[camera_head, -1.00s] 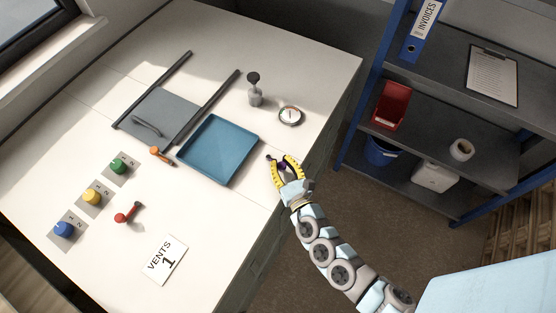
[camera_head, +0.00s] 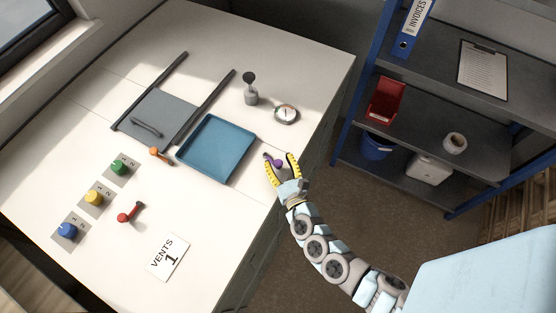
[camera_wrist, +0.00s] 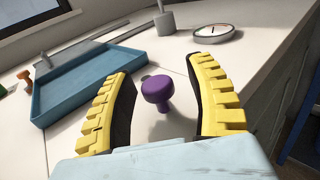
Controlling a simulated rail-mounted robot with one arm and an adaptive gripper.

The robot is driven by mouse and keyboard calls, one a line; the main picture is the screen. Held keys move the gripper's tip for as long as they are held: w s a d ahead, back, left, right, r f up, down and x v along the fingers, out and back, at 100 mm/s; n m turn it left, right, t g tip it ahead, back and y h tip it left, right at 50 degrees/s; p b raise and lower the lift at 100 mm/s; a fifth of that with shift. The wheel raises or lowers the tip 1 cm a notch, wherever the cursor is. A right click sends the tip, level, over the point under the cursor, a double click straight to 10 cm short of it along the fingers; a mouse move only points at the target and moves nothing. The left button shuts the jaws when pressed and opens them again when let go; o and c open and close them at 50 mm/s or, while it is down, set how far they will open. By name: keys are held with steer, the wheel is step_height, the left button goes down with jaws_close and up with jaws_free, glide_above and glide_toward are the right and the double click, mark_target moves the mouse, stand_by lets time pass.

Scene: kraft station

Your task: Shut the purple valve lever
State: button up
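The purple valve lever (camera_wrist: 158,90) shows in the wrist view as a purple round knob on a short stem, between the two yellow fingers and apart from both. It also shows in the head view as a small purple shape (camera_head: 275,161), partly hidden by my gripper (camera_head: 283,168). It is at the right edge of the white worktop, right of the blue tray. My gripper (camera_wrist: 163,105) is open, with its fingers on either side of the knob. The lever's base and arm direction are hard to make out.
The blue tray (camera_head: 247,136) lies close left of my gripper. A round gauge (camera_head: 286,114) and a grey post (camera_head: 251,91) stand beyond. An orange lever (camera_head: 159,154), a red lever (camera_head: 130,213) and several coloured knobs are farther left. A shelf (camera_head: 440,118) stands right.

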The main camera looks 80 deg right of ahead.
steer(key=shift+a, duration=0.15)
steer(key=v, duration=1.1)
steer(key=shift+s+a, duration=0.3)
steer(key=shift+r, duration=0.1)
